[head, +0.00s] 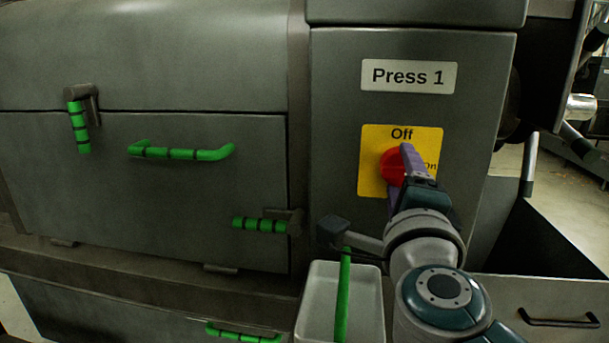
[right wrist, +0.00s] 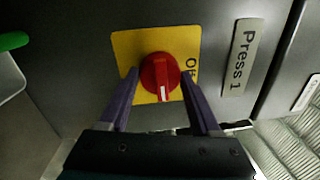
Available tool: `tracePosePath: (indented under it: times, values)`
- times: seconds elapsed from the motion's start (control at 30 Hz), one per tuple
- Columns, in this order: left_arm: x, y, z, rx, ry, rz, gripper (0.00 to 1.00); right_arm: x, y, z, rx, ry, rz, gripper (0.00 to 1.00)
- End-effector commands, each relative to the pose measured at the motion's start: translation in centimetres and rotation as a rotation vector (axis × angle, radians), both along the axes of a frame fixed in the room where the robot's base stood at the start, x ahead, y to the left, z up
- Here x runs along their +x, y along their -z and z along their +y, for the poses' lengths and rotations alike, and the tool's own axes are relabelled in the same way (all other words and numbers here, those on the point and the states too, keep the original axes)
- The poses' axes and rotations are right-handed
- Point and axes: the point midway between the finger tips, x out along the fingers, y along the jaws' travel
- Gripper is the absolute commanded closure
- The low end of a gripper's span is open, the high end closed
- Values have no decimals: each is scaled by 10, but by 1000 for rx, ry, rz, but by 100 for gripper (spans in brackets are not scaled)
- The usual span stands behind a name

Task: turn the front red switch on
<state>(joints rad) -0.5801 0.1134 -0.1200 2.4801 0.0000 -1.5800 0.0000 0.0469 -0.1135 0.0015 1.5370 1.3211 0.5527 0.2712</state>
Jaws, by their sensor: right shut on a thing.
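The red switch (head: 391,168) is a round knob on a yellow plate (head: 372,143) marked "Off" at the top and "On" at the right, below the "Press 1" label (head: 408,77). My right gripper (head: 401,172) is at the switch and partly covers it and the "On" mark. In the right wrist view its two purple fingers (right wrist: 159,87) stand on either side of the red knob (right wrist: 158,72), shut on it. The knob's white mark points down in that view, toward the plate's "On" side and away from "Off". My left gripper is not in view.
Grey machine panels with green handles (head: 182,152) fill the left. A pale open bin (head: 311,310) with a green bar (head: 343,296) stands below, left of my right arm. A drawer with a dark handle (head: 558,319) is at the lower right. Open floor shows at the far right.

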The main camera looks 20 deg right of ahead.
Motion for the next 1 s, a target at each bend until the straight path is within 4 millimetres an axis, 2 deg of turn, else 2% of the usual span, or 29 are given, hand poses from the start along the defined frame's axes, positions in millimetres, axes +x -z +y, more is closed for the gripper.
tracePosePath:
  times: [0.63,0.67,0.9,1.0]
  values:
    - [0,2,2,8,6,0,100,0,0,0,45,1,-26,91]
    - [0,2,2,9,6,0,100,0,0,0,45,1,-26,33]
    - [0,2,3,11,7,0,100,0,0,0,43,1,-26,6]
    - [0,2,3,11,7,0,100,0,0,0,42,1,-26,6]
